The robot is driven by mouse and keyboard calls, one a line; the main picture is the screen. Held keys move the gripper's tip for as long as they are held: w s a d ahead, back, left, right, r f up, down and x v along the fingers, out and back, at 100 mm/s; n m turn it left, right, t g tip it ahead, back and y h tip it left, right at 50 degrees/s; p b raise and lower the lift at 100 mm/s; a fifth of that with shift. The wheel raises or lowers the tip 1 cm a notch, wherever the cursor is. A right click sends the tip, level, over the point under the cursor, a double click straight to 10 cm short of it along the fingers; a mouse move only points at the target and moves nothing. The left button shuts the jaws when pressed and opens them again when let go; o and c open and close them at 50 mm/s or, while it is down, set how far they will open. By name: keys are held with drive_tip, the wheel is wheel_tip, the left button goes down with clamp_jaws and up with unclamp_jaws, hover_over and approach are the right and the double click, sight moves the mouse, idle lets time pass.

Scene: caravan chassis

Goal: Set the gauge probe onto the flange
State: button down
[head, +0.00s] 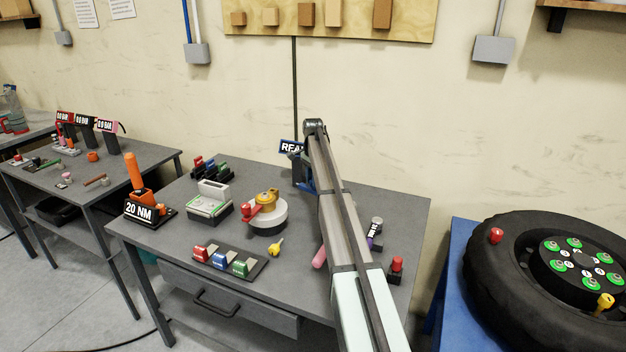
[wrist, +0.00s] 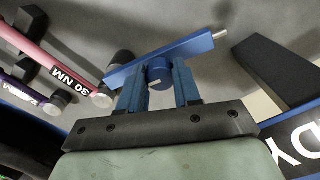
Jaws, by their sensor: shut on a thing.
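In the wrist view, my gripper (wrist: 160,88) is shut on the round stub of a blue bar (wrist: 195,46). The bar lies crosswise beyond the fingertips, and a short metal pin sticks out of its right end. It may be the gauge probe; no label shows on it. In the head view my arm hides most of the gripper, at the back of the grey bench near a "READY" sign (head: 291,147). The likely flange is a black hub disc (head: 548,268) with green rings, inside a tyre at the right. My gripper is well away from it.
The tyre (head: 485,265) lies on a blue stand with a red piece (head: 496,235) and a yellow piece (head: 605,301) on it. The grey bench (head: 165,235) carries a white round unit (head: 267,226), a block rack (head: 230,262) and an orange-handled tool (head: 133,172). Pink and purple tools lie near my gripper.

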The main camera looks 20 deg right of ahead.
drive_tip(key=shift+a, duration=0.1)
drive_tip(key=s+a+n, duration=0.3)
drive_tip(key=s+n, duration=0.3)
drive_tip(key=n, duration=0.6)
drive_tip(key=shift+s+a, duration=0.15)
drive_tip(key=shift+s, duration=0.3)
idle(0.5)
drive_tip(key=c, duration=0.8)
unclamp_jaws()
drive_tip(key=shift+r, duration=0.15)
wheel_tip(320, 180, up, 14)
drive_tip(key=shift+f, duration=0.2)
